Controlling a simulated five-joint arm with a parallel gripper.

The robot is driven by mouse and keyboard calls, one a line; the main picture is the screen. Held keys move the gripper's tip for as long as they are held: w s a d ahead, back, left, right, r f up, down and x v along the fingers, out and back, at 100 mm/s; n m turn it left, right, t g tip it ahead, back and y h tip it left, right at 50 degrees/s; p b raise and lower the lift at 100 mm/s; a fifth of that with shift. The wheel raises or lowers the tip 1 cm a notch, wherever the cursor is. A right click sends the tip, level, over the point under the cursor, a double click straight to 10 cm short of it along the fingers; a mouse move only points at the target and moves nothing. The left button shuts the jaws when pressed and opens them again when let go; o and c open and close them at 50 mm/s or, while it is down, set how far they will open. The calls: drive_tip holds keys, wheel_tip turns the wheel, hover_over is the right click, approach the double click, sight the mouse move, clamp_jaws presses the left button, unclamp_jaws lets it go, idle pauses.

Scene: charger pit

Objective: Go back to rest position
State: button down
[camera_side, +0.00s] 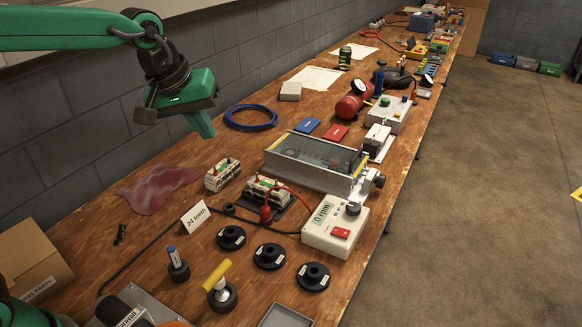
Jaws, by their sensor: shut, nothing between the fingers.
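My gripper (203,124) is at the upper left, held in the air above the wooden workbench (175,218). Its green fingers point down and are closed together, with nothing between them. The green arm reaches in from the left edge of the picture. The gripper is apart from everything on the bench. Below it stand two small terminal blocks, one on the left (222,175) and one on the right (268,192).
A dark red cloth-like patch (158,188) lies left of the blocks. A glass-topped metal box (318,160), a white rpm meter (335,226), several black discs (270,256) and a yellow-handled tool (219,283) stand nearby. A blue cable coil (251,117) lies behind. A cardboard box (33,262) is at left.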

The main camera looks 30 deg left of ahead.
drive_tip(key=s+a+f+m, duration=0.1)
drive_tip(key=s+a, duration=0.2)
drive_tip(key=s, duration=0.3)
drive_tip(key=s+a+f+m+t, duration=0.1)
drive_tip(key=s+a+m, duration=0.1)
drive_tip(key=s, duration=0.4)
drive_tip(key=s+a+f+m+y, duration=0.1)
drive_tip(key=s+a+f+m, duration=0.1)
drive_tip(key=s+a, duration=0.2)
drive_tip(key=s, duration=0.3)
